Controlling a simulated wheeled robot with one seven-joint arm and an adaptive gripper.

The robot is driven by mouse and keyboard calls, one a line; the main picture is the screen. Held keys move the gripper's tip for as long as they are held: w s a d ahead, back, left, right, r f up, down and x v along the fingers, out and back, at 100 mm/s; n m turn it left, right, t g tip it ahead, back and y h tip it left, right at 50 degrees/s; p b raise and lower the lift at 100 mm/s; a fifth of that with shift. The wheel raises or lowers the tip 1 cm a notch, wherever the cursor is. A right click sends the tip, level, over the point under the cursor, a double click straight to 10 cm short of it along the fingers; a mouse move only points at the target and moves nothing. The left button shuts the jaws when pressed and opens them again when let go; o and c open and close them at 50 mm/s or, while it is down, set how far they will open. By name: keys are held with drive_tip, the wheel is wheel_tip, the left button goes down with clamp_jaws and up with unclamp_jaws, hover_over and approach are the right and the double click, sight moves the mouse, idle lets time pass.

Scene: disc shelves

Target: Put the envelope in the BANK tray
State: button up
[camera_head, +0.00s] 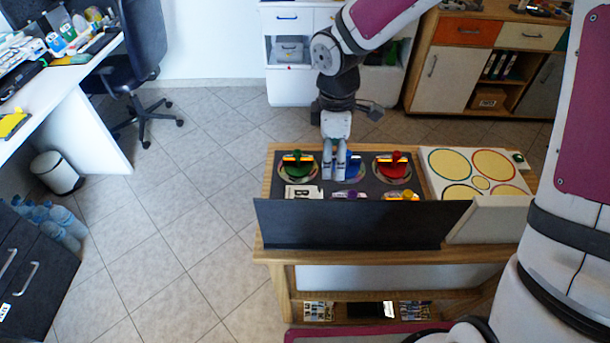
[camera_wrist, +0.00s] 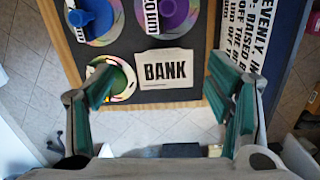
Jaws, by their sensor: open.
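A white paper card marked BANK (camera_wrist: 168,70) lies on the dark board (camera_wrist: 121,42) in the wrist view, beside a green-knobbed disc (camera_wrist: 117,80). In the head view, a white card with partly hidden lettering (camera_head: 302,192) lies at the board's left, below the green disc. I cannot tell whether this card is a label, a tray or the envelope; no other envelope is clear. My gripper (camera_head: 341,176) points down over the middle of the board, in front of the blue disc. In the wrist view my gripper (camera_wrist: 164,75) is open, with the BANK card between and beyond its fingers.
Discs with red (camera_head: 392,167) and yellow (camera_head: 400,196) knobs stand on the board. A dark upright panel (camera_head: 360,223) screens its near edge.

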drive_tip(key=a+f+n, duration=0.1)
drive_tip(key=a+f, duration=0.1)
hover_over(321, 196)
drive_tip(key=shift+y, duration=0.3)
drive_tip(key=f, duration=0.8)
drive_tip(key=shift+s+f, duration=0.3)
drive_tip(key=shift+s+f+p, duration=0.15)
drive_tip(key=shift+f+p, duration=0.15)
drive_tip(key=shift+f, duration=2.35)
drive_tip(key=shift+c, duration=0.3)
drive_tip(key=c, duration=0.8)
drive_tip(key=shift+c, duration=0.2)
